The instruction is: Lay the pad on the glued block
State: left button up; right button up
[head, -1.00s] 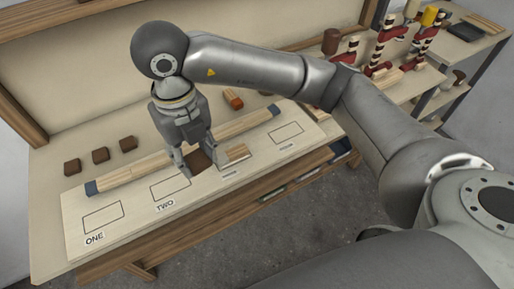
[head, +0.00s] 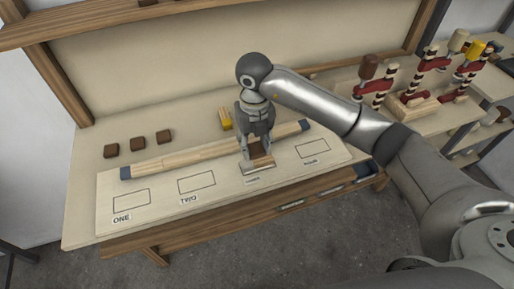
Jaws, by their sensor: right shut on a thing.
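My right gripper (head: 257,158) is shut on a dark brown pad (head: 258,153), low over the third outlined place on the pale board. A light wooden block (head: 261,164) is at that place, directly under or just in front of the pad. Whether the pad touches the block I cannot tell, and glue on the block is too small to make out. The fingers partly hide both. My left gripper is not in view.
Three brown pads (head: 137,143) lie at the back left. A long wooden bar (head: 190,157) with dark ends lies behind the outlines. A yellow and brown object (head: 226,119) stands behind it. Red clamps (head: 375,92) stand on the right bench. Outlines ONE (head: 131,200) and TWO (head: 197,183) are empty.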

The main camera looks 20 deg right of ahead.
aim_at(257, 145)
jog(key=shift+w+d+f, duration=0.1)
jog(key=shift+d+f, duration=0.05)
jog(key=shift+f, duration=0.1)
jog(key=f, duration=0.1)
jog(key=f+p, duration=0.2)
jog(key=shift+w+d, duration=0.2)
jog(key=shift+d, duration=0.05)
jog(key=shift+f, duration=0.45)
jog(key=shift+f, duration=0.15)
jog(key=o, duration=0.8)
jog(key=shift+o, duration=0.2)
